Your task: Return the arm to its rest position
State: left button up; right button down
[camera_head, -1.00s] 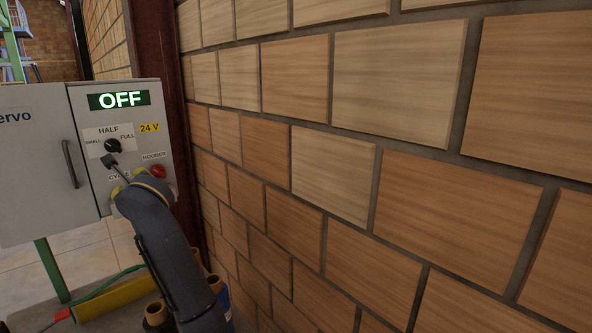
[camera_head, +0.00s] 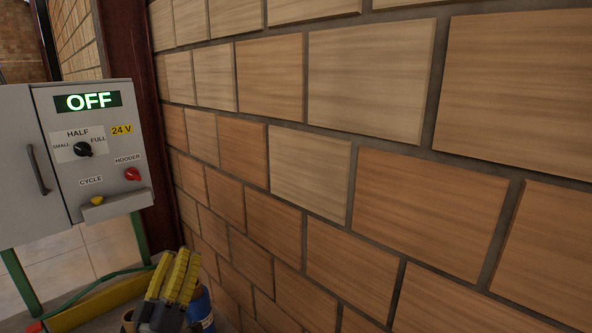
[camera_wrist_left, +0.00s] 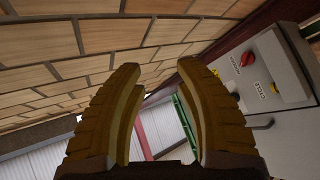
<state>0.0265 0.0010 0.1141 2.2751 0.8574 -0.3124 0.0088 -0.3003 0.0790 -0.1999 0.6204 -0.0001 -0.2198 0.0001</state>
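My left gripper (camera_head: 183,268) shows at the bottom left of the head view, with its yellow fingers pointing up. It is below the control box and apart from it. In the left wrist view the two fingers (camera_wrist_left: 160,66) stand apart with nothing between them, so it is open and empty. The box also shows on the right of the left wrist view (camera_wrist_left: 285,130). My right gripper is in neither view.
A brick wall (camera_head: 400,215) fills the right side, close by. A dark red column (camera_head: 130,60) stands behind the box. A blue container (camera_head: 201,306) and a yellow beam (camera_head: 95,303) are low beside my left gripper. Open floor (camera_head: 60,262) shows under the box.

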pick_arm(q)
jog(key=s+d+f+m+g, duration=0.1)
jog(key=s+f+m+g, duration=0.2)
jog(key=f, duration=0.5)
jog(key=s+d+f+m+g+y, duration=0.1)
jog(key=s+f+m+g, duration=0.25)
jog(key=f, duration=0.55)
jog(key=s+d+f+m+g, duration=0.1)
jog(key=s+f+m+g, duration=0.2)
jog(key=f, duration=0.5)
jog(key=s+a+f+m+g+y, duration=0.25)
jog(key=s+a+f+g, duration=0.2)
jog(key=s, duration=0.45)
jog(key=s+a+f+m+g+y, duration=0.1)
jog(key=s+a+f+g+y, duration=0.25)
jog(key=s+f, duration=0.35)
jog(key=s+d+f+g+h, duration=0.1)
jog(key=s+d+f, duration=0.1)
jog(key=f, duration=1.3)
jog(key=s+d+f+g+h, duration=0.1)
jog(key=s+d+f+h, duration=0.15)
jog(key=f, duration=1.25)
jog(key=s+f+n+g, duration=0.3)
jog(key=s+f, duration=1.7)
jog(key=s, duration=0.1)
jog(key=shift+s+d+f+n+h, duration=0.15)
jog(key=shift+s+f+n+h, duration=0.05)
jog(key=shift+f+n+h, duration=0.2)
